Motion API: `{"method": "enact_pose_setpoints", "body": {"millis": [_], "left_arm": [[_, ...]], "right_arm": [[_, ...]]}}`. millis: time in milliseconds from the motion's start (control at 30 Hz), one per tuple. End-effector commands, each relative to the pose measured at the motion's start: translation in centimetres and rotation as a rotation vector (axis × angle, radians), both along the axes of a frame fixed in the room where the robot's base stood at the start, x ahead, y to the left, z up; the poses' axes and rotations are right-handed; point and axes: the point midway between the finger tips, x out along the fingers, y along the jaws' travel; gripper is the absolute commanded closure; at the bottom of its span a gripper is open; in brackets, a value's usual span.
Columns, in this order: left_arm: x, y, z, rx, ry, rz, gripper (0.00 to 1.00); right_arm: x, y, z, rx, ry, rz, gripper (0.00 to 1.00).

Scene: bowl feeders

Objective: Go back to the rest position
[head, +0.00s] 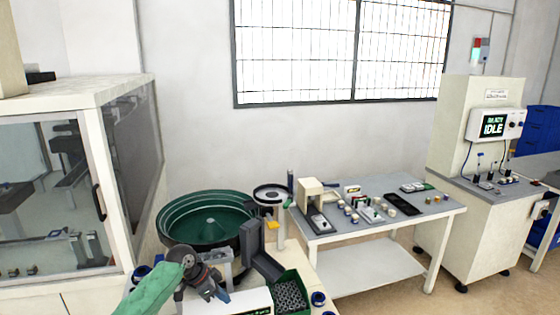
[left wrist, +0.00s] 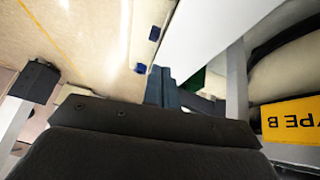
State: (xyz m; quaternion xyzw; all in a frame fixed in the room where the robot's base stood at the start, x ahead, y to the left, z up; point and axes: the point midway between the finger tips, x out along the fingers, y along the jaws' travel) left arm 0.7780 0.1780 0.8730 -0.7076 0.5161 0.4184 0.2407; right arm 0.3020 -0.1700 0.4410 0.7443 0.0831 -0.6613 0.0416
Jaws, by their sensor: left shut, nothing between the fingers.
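My left arm (head: 150,292), with a green sleeve, comes in from the bottom left. My left gripper (head: 222,296) is above the near bench, in front of the green bowl feeder (head: 170,222). In the left wrist view the two blue-grey fingers (left wrist: 162,88) lie together, shut, with nothing between them. My right gripper is not in view.
A dark green bin (head: 300,277) of small parts stands just right of my left gripper. A glass-sided cabinet (head: 135,90) is at the left. A grey-topped table (head: 440,208) with small items and a control station (head: 490,97) are at the right.

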Motion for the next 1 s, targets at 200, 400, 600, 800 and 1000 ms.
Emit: {"method": "enact_pose_setpoints", "body": {"millis": [200, 400, 600, 800, 1000], "left_arm": [[-6.1, -2.8, -4.5, 0.024, 0.023, 0.066, 1.00], [-11.5, -4.3, -7.4, 0.043, 0.037, 0.154, 1.00], [-17.0, -5.0, -9.4, 0.065, 0.052, 0.261, 1.00], [-22.3, -4.8, -10.6, 0.087, 0.067, 0.391, 1.00], [-27.7, -3.7, -11.1, 0.118, 0.084, 0.536, 1.00]], "right_arm": [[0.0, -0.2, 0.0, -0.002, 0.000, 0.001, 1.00], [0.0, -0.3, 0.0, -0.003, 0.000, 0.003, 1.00], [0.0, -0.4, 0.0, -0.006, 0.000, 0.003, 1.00], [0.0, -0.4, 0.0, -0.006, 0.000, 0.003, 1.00], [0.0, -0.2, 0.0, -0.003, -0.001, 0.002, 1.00]]}}
